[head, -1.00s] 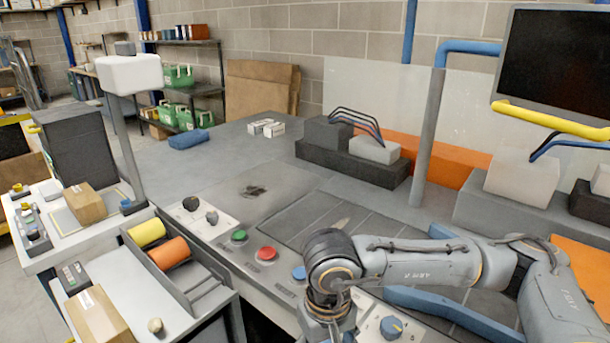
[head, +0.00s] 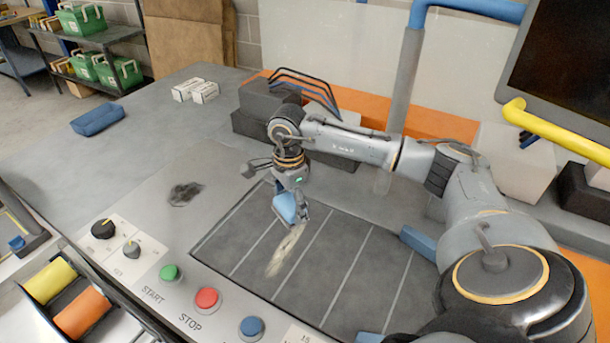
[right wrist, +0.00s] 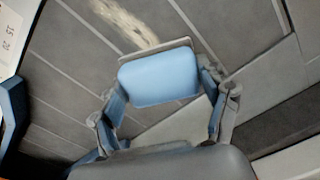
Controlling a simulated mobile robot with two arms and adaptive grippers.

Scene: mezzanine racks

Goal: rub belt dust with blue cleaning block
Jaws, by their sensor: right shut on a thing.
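The blue cleaning block (head: 285,207) is held in my right gripper (head: 290,200), whose fingers are shut on its sides. The block also fills the middle of the right wrist view (right wrist: 158,77), between the two fingers. The dark grey belt (head: 340,270) has pale lines across it. A pale streak of belt dust (head: 286,252) lies on its left part, just in front of the block. The streak also shows beyond the block in the right wrist view (right wrist: 122,18). I cannot tell whether the block touches the belt. My left gripper is not in view.
Control knobs and the green, red (head: 206,299) and blue buttons line the near edge. A dark smudge (head: 184,193) lies left of the belt. A grey post (head: 403,95) and grey machine blocks stand behind. A blue tray (head: 97,119) and white boxes (head: 196,91) sit farther left.

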